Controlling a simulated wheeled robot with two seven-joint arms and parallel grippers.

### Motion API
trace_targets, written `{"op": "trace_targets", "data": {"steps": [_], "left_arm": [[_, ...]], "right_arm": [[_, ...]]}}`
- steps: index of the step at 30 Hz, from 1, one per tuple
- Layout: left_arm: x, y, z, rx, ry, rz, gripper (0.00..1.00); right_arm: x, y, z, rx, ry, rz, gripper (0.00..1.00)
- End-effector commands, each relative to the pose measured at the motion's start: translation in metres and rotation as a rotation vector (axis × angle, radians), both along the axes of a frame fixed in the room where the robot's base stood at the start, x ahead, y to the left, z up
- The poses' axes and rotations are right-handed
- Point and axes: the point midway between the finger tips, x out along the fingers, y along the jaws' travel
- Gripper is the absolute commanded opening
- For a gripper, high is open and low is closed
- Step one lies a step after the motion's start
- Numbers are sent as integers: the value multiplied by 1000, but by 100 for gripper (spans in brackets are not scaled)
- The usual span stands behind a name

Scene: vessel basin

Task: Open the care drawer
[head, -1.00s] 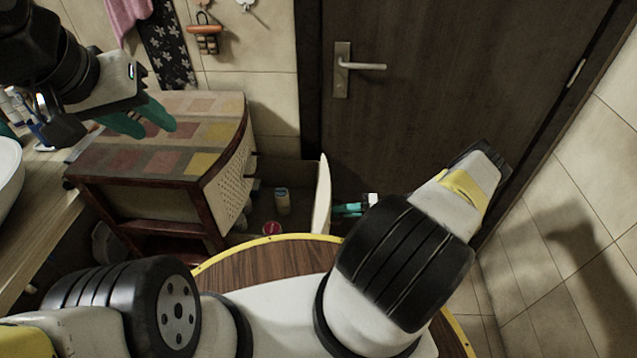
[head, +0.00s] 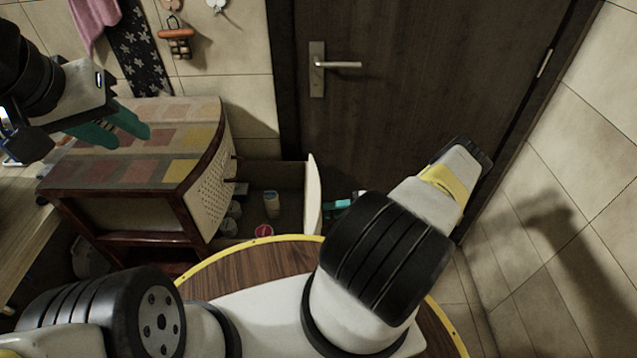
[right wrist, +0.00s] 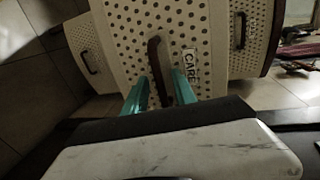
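The care drawer stands pulled well out of its cabinet in the head view. Its pale front panel (head: 314,195) is seen edge-on, and small containers lie inside. In the right wrist view its dotted front (right wrist: 125,20) carries a CARE label (right wrist: 190,66) and a dark upright handle (right wrist: 155,55). My right gripper (right wrist: 160,88) has a teal finger on each side of the handle, close against it, and appears shut on it. In the head view that gripper (head: 339,205) is mostly hidden behind my arm. My left gripper (head: 112,126) is open and empty above the cabinet top.
The cabinet (head: 135,165) has a patchwork top and stands against the tiled wall. A dark door (head: 400,100) with a lever handle is behind the drawer. A tiled wall (head: 580,190) bounds the right side. A wooden counter (head: 30,230) is at the left.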

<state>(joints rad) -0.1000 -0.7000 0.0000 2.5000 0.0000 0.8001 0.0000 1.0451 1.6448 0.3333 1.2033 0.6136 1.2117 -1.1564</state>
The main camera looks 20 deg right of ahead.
Motion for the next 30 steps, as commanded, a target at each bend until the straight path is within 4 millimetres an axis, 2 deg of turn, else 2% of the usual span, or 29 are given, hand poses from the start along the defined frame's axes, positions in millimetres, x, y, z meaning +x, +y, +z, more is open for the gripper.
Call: {"op": "trace_targets", "data": {"steps": [8,21,30], "left_arm": [[0,0,0,0,0,0,36],[0,0,0,0,0,0,36],[0,0,0,0,0,0,36]], "right_arm": [[-1,-5,1,0,-1,-2,33],[-21,-66,14,-2,-2,-2,33],[-23,-73,16,1,0,0,33]]}}
